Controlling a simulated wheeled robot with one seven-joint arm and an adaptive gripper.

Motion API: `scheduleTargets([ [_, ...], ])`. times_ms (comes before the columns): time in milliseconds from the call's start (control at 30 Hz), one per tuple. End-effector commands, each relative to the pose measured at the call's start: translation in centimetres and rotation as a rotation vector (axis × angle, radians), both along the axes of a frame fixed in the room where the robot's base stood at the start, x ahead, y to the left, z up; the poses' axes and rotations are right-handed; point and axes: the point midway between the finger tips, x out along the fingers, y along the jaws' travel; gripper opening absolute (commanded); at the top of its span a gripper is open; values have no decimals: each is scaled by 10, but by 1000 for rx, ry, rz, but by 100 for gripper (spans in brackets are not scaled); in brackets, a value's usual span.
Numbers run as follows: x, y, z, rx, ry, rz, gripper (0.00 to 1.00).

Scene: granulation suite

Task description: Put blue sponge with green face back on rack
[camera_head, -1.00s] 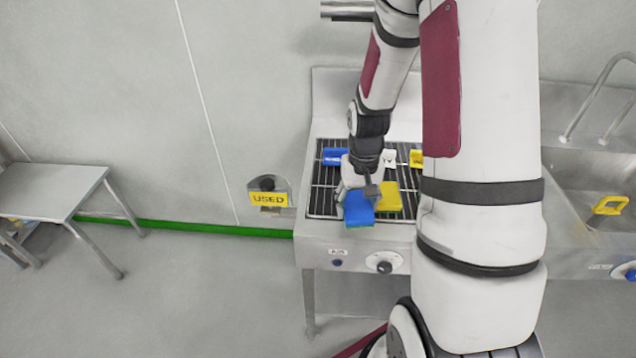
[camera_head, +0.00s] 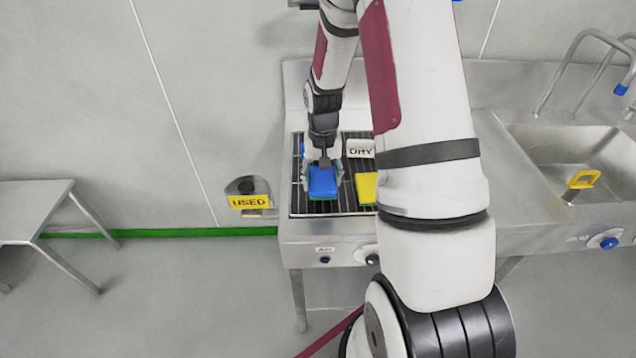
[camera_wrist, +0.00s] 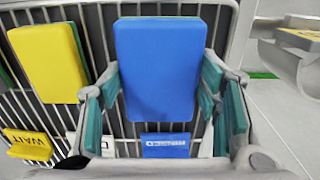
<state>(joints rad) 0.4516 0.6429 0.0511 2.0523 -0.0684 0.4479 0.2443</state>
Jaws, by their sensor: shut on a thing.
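The blue sponge with a green face (camera_head: 323,183) is held over the left part of the wire rack (camera_head: 345,207). Its blue side faces my wrist camera (camera_wrist: 160,70), and only a thin green edge shows in the head view. My gripper (camera_head: 322,165) is shut on it, with teal finger pads (camera_wrist: 158,90) on its left and right sides. I cannot tell whether the sponge touches the rack bars. A yellow sponge with a green underside (camera_head: 367,187) lies on the rack to the right, apart from the blue one. My arm hides the rack's right part.
A white DRY sign (camera_head: 361,148) stands at the rack's back. The wrist view shows a blue label (camera_wrist: 165,145) and a yellow WAIT sign (camera_wrist: 28,146). A sink with a yellow item (camera_head: 584,179) is right.

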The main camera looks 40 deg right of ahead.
Motion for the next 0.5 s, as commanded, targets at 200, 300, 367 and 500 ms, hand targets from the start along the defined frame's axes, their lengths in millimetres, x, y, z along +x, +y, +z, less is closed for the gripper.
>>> scheduleTargets([
  [200, 17, 0, -2, 0, 0, 0, 35],
  [300, 18, 1, -12, 2, 5, 0, 35],
  [367, 18, 1, -20, 3, 6, 0, 35],
  [500, 19, 0, -33, 0, 2, 0, 35],
])
